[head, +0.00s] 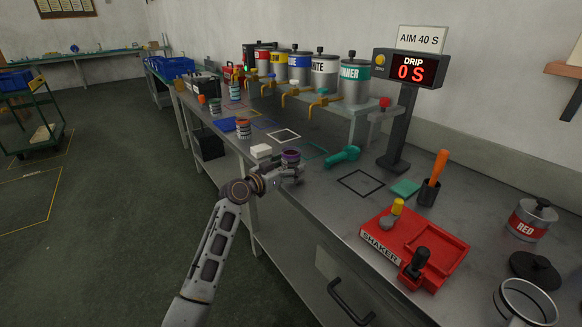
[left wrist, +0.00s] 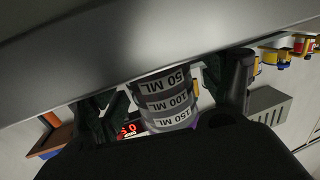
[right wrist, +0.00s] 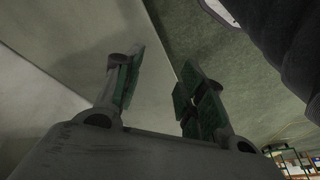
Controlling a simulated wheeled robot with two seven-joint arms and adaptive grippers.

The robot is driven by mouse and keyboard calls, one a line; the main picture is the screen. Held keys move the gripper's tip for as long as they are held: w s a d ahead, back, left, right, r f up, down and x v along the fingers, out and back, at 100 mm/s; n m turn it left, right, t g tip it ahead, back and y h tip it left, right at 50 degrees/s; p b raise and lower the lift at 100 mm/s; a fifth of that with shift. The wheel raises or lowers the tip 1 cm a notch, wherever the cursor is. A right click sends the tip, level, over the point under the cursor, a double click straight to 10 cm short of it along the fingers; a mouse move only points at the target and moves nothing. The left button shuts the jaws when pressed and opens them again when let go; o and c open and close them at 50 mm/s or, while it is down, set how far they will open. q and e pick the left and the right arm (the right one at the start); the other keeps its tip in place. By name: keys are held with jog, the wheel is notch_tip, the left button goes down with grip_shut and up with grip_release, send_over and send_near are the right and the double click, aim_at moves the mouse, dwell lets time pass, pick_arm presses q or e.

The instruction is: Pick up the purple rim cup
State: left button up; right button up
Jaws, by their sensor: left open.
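The purple rim cup (head: 290,156) stands near the front edge of the long grey bench in the head view. My left gripper (head: 286,170) is low at the cup, and its wrist hides part of the front side. In the left wrist view, which is upside down, the grey cup (left wrist: 165,100) with its 50, 100 and 150 ML bands is between the two open fingers. Contact with the fingers cannot be told. A bit of purple rim shows at the lower right. My right gripper (right wrist: 158,78) is open and empty in the right wrist view, away from the bench.
A white block (head: 261,151) lies left of the cup, and a teal tool (head: 343,155) lies to its right. The red shaker (head: 414,247) and drip display (head: 410,72) are farther right. Another cup (head: 243,128) stands farther along the bench. Paint tins line the back.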

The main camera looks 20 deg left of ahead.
pick_arm(q)
jog(key=shift+w+d, duration=0.2)
jog(key=shift+w, duration=0.1)
jog(key=shift+c, duration=0.4)
jog(key=c, duration=1)
jog(key=shift+c, duration=0.8)
jog(key=shift+r, duration=0.15)
